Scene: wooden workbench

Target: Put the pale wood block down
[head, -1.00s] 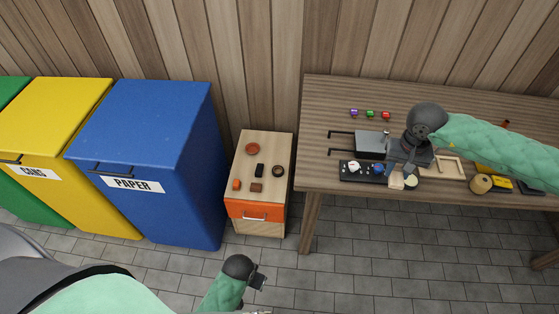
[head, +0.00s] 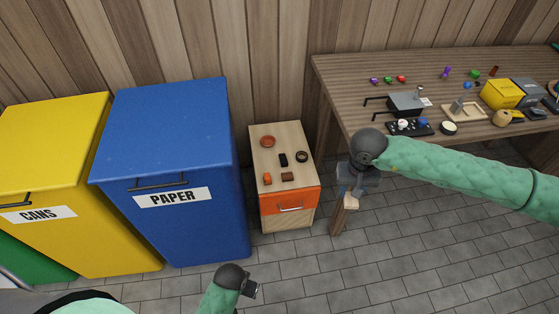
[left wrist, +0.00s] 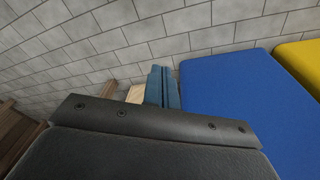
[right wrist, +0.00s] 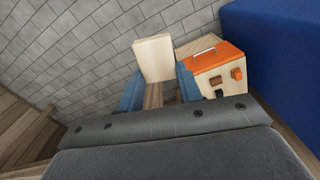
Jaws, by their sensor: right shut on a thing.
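The pale wood block (head: 351,202) is between the fingertips of my right gripper (head: 350,192), which is shut on it. The right gripper holds the block in the air, off the workbench's front left corner and over the floor side. In the right wrist view the block (right wrist: 153,58) sticks out beyond the two blue fingers, upright in the picture. My left gripper (head: 250,288) is low at the bottom of the head view, away from the block. In the left wrist view its blue fingers (left wrist: 163,87) are together with nothing seen between them.
A small cabinet (head: 256,150) with an orange drawer (head: 288,202) stands left of the block; several small items lie on its top, with bare wood between them. The blue paper bin (head: 165,125) is further left. The workbench (head: 345,75) carries several tools and boxes.

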